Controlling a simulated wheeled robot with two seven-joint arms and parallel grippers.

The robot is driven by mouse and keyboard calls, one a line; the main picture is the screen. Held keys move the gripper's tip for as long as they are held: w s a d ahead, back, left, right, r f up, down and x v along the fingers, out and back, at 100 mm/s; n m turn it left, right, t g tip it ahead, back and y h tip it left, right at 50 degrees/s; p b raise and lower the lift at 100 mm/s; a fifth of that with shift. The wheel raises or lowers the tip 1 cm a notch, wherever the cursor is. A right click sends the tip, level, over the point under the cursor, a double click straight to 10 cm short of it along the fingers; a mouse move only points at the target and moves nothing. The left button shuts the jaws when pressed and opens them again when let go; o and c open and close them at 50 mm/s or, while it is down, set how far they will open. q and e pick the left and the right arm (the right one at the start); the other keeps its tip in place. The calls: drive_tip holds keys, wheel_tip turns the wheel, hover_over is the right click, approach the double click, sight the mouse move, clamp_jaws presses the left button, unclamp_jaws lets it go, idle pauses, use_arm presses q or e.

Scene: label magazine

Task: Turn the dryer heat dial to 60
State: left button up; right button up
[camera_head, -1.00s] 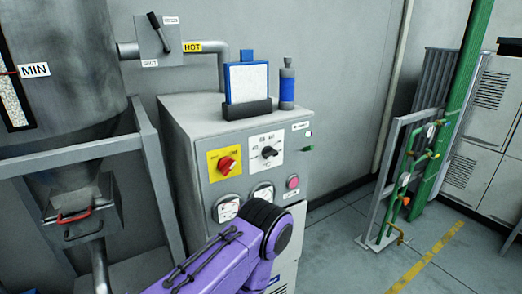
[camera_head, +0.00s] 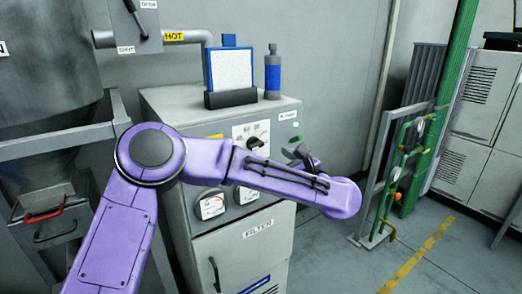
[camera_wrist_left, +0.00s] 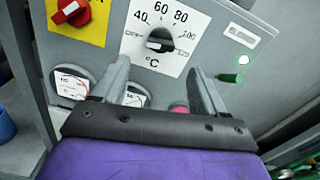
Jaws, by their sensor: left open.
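The heat dial is a black knob on a white plate marked 40, 60, 80 and °C, on the dryer's grey front panel. In the left wrist view the dial (camera_wrist_left: 160,40) lies just beyond my fingertips. Its pale mark is on the left part of the knob, away from 60 at the top. In the head view the dial (camera_head: 256,141) shows just above my purple forearm. My left gripper (camera_wrist_left: 158,72) is open and empty, with its two fingers apart below the dial. In the head view my left gripper (camera_head: 298,152) is partly hidden by the arm, right of the dial.
A red knob on a yellow plate (camera_wrist_left: 92,30) is left of the dial. Gauges (camera_wrist_left: 72,82), a pink button (camera_wrist_left: 180,108) and a green button (camera_wrist_left: 231,78) are close by. A blue-framed filter panel (camera_head: 230,70) and bottle (camera_head: 272,75) stand on top.

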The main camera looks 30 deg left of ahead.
sight(258, 147)
use_arm(q)
drive_tip(key=p+x, duration=0.2)
drive_tip(key=x, duration=0.5)
drive_tip(key=shift+a, duration=0.15)
drive_tip(key=shift+w+a, duration=0.25)
drive_tip(key=shift+f, duration=0.1)
drive_tip(key=c, duration=1.1)
